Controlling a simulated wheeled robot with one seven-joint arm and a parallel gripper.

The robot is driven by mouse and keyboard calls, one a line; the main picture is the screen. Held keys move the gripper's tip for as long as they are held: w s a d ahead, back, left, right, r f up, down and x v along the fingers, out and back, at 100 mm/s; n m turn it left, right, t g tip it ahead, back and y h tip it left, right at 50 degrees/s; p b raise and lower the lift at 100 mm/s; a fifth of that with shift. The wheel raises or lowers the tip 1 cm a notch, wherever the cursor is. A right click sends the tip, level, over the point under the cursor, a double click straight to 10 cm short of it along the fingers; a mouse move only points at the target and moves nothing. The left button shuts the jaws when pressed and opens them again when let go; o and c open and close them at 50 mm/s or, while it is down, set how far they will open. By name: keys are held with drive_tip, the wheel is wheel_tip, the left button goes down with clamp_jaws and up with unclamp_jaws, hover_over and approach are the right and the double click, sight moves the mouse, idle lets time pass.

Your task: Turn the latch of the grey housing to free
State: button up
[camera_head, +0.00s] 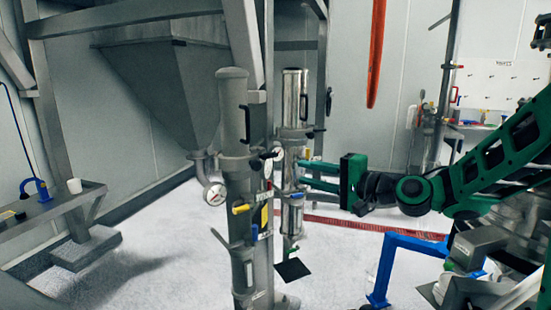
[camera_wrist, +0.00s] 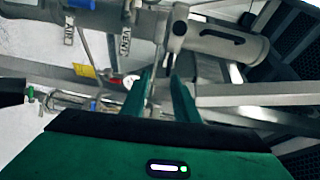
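The grey housing (camera_head: 232,115) is a matt upright cylinder with a black handle on a column, left of a shiny steel housing (camera_head: 293,100). In the wrist view the grey housing (camera_wrist: 225,42) lies across the top right. My gripper (camera_head: 302,173) reaches in from the right, fingertips near the steel column. In the wrist view my gripper (camera_wrist: 160,74) has its fingers apart and nothing clearly between them. The lever lies beyond the fingertips; I cannot tell whether they touch it.
A pressure gauge (camera_head: 215,194) and a yellow-handled valve (camera_head: 242,209) sit around the column. A grey hopper (camera_head: 165,85) hangs behind. A blue frame (camera_head: 385,265) stands at lower right. A bench (camera_head: 60,200) with a white cup (camera_head: 74,186) is at left.

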sight(272, 157)
drive_tip(key=shift+m+t+y, duration=0.3)
drive_tip(key=x, duration=0.3)
drive_tip(key=r+x, duration=0.1)
drive_tip(key=x, duration=0.7)
drive_tip(key=shift+w+r, duration=0.2)
drive_tip(key=shift+w, duration=0.15)
drive_tip(key=shift+c, duration=0.3)
clamp_jaws()
